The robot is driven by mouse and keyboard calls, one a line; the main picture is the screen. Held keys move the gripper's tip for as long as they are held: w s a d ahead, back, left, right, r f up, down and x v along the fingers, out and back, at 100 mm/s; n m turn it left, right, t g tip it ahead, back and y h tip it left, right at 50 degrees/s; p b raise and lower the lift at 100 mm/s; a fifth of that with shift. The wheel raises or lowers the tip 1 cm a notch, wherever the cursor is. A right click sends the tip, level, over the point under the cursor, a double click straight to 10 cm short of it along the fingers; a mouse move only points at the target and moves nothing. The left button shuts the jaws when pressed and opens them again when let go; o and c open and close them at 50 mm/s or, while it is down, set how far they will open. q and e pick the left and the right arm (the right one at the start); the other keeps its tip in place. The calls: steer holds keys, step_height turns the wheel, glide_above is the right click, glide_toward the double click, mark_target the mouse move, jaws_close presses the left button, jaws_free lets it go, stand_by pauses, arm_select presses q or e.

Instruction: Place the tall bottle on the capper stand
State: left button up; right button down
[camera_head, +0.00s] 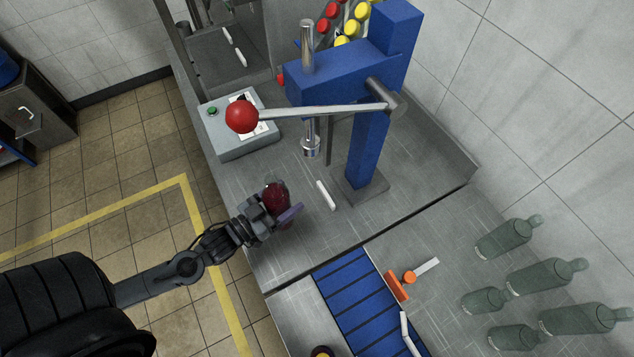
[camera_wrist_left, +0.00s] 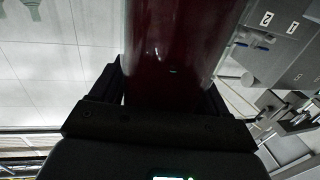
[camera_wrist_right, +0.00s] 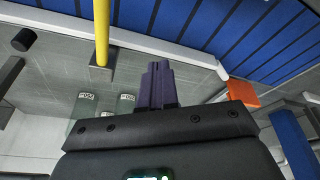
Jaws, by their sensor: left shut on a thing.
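The dark red bottle (camera_head: 276,193) is in my left gripper (camera_head: 275,208), over the near left part of the steel bench in the head view. In the left wrist view the bottle's dark red body (camera_wrist_left: 180,50) stands between the two dark fingers. Its ends are hidden or cut off there. The blue capper stand (camera_head: 368,150) stands to the right of and beyond the bottle, with a metal head (camera_head: 310,146) over the bench. The bottle is apart from the stand. My right gripper (camera_wrist_right: 158,66) shows its purple fingers together and empty in the right wrist view.
A lever with a red knob (camera_head: 242,117) reaches left from the stand. A grey control box (camera_head: 238,132) sits behind the bottle. A blue conveyor (camera_head: 358,290) and an orange part (camera_head: 398,286) lie at the front. Several greenish bottles (camera_head: 545,276) are at the right.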

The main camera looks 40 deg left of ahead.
arm_select(q)
steer(key=w+d+f, duration=0.1)
steer(key=w+f, duration=0.2)
steer(key=w, duration=0.7)
steer(key=shift+w+d, duration=0.35)
steer(key=shift+f, duration=0.25)
steer(key=o, duration=1.9)
steer(key=shift+f, duration=0.1)
steer(key=shift+c, duration=0.2)
